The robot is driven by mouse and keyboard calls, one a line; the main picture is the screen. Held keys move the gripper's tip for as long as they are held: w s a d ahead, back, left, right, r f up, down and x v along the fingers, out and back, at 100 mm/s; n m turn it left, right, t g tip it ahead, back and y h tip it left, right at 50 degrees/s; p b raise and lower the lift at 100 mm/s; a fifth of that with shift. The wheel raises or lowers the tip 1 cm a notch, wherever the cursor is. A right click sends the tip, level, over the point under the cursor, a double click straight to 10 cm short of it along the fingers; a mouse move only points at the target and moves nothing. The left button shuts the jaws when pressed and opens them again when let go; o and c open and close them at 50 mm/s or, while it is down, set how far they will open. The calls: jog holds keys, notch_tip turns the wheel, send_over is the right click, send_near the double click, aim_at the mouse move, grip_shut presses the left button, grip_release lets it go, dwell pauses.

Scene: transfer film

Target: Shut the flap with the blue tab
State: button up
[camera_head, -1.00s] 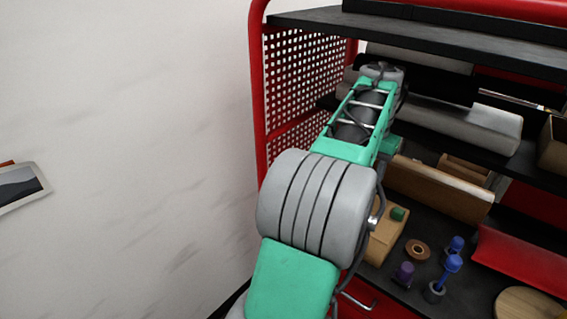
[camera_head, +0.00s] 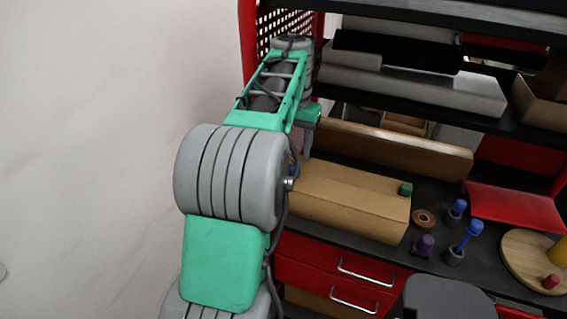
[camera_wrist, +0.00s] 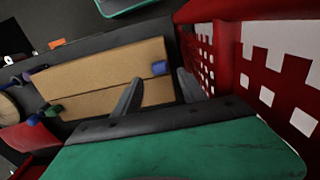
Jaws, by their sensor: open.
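A tan cardboard box (camera_head: 345,200) lies on the dark bench top; it also shows in the wrist view (camera_wrist: 105,75). A blue tab (camera_wrist: 160,68) sits at the box's right end in the wrist view. A green tab (camera_head: 405,189) is at its other end, and shows in the wrist view (camera_wrist: 54,110). My gripper (camera_wrist: 160,77) is open and empty, its fingertips on either side of the blue tab in the picture. I cannot tell whether they touch. In the head view my gripper (camera_head: 307,143) is above the box's left end. My arm hides part of that end.
A long brown board (camera_head: 395,152) stands behind the box. A red perforated side panel (camera_wrist: 212,60) is close beside my gripper. Shelves (camera_head: 430,120) hang above. Blue pegs (camera_head: 471,234), a purple peg (camera_head: 425,246), a ring (camera_head: 424,218) and a round wooden board (camera_head: 520,262) lie right.

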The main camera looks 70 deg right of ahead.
aim_at(294, 168)
notch_tip(294, 168, down, 7)
jog(key=shift+r, duration=0.2)
jog(key=shift+c, duration=0.2)
grip_shut()
dwell(1.1)
